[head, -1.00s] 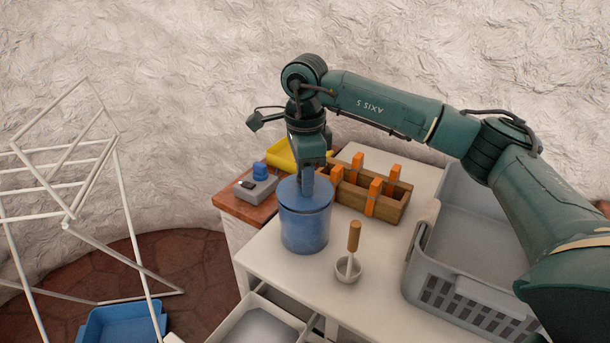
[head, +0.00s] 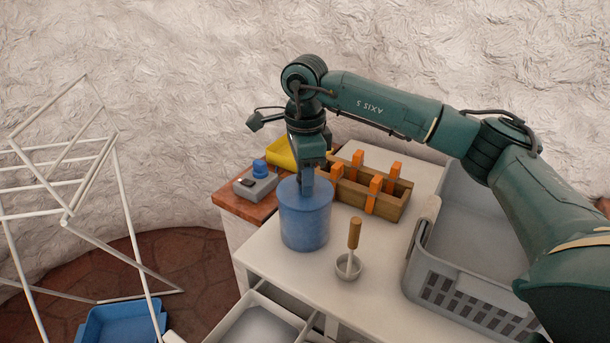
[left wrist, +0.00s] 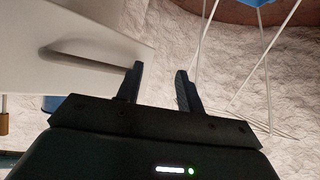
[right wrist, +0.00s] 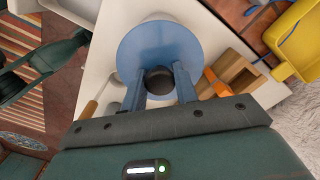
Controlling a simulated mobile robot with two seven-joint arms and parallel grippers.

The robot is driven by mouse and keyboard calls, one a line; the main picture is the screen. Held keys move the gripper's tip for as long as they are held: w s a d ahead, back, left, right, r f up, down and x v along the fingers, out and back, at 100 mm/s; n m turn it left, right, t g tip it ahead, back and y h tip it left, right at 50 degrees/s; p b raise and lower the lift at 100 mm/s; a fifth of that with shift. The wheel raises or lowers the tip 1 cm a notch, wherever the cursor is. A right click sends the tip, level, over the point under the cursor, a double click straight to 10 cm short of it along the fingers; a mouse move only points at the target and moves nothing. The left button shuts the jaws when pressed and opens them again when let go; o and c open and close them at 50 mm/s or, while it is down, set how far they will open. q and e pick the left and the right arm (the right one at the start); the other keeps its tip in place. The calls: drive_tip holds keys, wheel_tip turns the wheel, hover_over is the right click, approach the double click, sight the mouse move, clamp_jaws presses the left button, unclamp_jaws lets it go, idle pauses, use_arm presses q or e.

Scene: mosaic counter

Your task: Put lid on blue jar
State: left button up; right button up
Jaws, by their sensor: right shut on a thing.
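The blue jar (head: 305,225) stands upright on the white counter in the head view. A round blue lid (right wrist: 150,45) covers its top; the lid's edge shows at the jar top in the head view (head: 290,188). My right gripper (right wrist: 160,77) is directly above and is shut on the lid's dark round knob (right wrist: 158,82). It points down in the head view (head: 307,185). The lid hides most of the jar in the right wrist view. My left gripper (left wrist: 159,70) is open and empty, beside a white drawer front. It is outside the head view.
A wooden box with orange-handled pieces (head: 385,205) stands close right of the jar. A small mortar with a pestle (head: 349,266) is in front, a grey basket (head: 450,290) at right. A grey device with a blue button (head: 256,184) and a yellow tray (head: 282,155) are behind.

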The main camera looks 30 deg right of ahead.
drive_tip(key=shift+f, duration=0.1)
idle(0.3)
drive_tip(key=o, duration=1.6)
drive_tip(key=shift+r+p, duration=2.3)
drive_tip(key=shift+r, duration=1.25)
